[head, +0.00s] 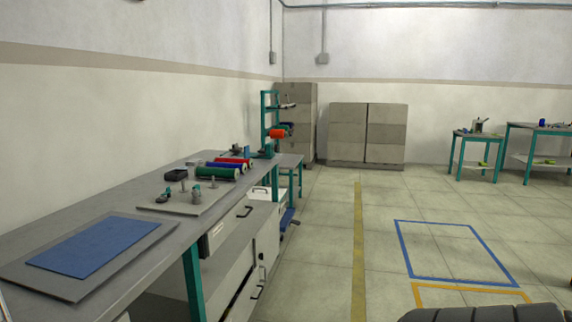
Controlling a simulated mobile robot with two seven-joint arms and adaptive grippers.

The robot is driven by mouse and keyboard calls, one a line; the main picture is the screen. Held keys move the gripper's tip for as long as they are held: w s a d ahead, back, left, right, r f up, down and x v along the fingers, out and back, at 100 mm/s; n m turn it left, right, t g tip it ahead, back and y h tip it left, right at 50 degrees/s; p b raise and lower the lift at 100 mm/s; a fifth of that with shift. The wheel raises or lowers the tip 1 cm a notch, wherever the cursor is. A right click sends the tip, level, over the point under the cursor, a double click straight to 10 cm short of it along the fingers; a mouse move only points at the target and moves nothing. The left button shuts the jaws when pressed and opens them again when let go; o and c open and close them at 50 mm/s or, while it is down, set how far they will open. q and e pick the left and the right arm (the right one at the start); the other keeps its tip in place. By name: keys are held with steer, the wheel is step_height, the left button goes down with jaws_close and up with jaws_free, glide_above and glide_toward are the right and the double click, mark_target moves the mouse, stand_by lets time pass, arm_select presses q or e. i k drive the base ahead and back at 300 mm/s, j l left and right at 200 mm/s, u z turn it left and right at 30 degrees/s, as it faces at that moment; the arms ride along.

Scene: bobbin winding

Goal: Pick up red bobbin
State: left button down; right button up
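The red bobbin (236,161) lies on its side on the long grey workbench (118,208), toward its far end. A blue bobbin (228,166) and a green bobbin (217,173) lie close beside it on the near side and partly hide it. Neither of my grippers shows in the head view.
A light board with small metal parts (196,197) lies nearer on the bench. A blue mat (86,246) is on the near end. The floor right of the bench is open, with a yellow line (358,240).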

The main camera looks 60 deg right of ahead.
mark_target(249, 162)
steer(key=k+j+z, duration=0.1)
steer(key=z, duration=0.9)
steer(key=k+z, duration=0.2)
steer(key=z, duration=0.3)
steer(key=k, duration=0.15)
steer(key=i+j, duration=0.1)
steer(key=i, duration=0.35)
